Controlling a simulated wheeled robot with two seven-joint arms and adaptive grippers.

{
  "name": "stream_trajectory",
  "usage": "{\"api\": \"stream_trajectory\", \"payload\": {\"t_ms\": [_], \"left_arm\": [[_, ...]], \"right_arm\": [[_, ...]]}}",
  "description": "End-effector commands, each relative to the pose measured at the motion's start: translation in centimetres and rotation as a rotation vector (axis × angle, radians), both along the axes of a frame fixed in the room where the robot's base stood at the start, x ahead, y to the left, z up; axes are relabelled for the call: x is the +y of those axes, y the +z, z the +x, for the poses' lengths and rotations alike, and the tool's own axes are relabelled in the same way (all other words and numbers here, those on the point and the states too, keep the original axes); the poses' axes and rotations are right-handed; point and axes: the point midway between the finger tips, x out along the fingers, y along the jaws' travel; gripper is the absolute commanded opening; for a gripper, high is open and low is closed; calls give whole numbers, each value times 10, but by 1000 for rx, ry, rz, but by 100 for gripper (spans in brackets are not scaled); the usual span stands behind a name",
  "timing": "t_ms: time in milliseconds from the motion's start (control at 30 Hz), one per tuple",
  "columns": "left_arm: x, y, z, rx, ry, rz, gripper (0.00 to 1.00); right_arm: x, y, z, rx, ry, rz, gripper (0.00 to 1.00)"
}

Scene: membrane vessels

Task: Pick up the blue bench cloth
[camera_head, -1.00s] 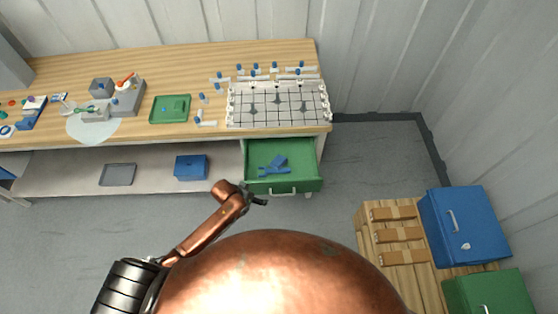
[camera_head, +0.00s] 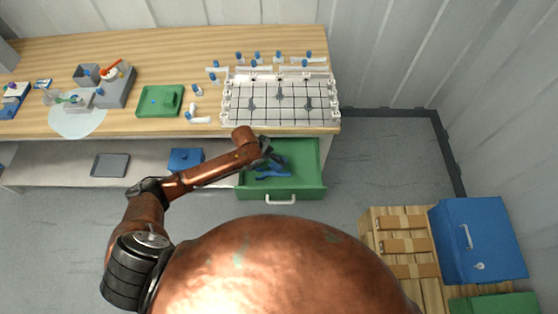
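An open green drawer (camera_head: 312,176) under the bench holds blue items (camera_head: 272,174). One looks like a flat folded piece and one like a long forked shape. I cannot tell for certain which is the bench cloth. My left gripper (camera_head: 271,155) is dark and hangs over the left rear part of the drawer, covering some of the blue items. It is too small to see whether its fingers are open or touching anything. My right gripper is not in view.
The wooden bench (camera_head: 180,47) carries a white gridded rack (camera_head: 278,103), a green tray (camera_head: 159,100) and small blue-capped parts. A blue box (camera_head: 186,160) and grey tray (camera_head: 110,165) sit on the lower shelf. A blue cabinet (camera_head: 480,240) and crate stand at right.

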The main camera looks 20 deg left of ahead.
Motion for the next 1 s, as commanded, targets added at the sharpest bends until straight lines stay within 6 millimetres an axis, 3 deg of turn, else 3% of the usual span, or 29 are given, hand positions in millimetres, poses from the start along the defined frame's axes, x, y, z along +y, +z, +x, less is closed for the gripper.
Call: {"api": "stream_trajectory", "payload": {"t_ms": [267, 600, 900, 1000], "left_arm": [[5, -26, 6, 0, 22, 1, 64], [-8, -66, 19, 1, 23, 2, 64], [-12, -70, 22, 0, 20, 1, 64], [-12, -69, 22, 0, 20, 1, 58]], "right_arm": [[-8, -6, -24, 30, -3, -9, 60], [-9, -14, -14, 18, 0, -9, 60], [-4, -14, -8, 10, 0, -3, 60], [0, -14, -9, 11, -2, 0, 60]]}}
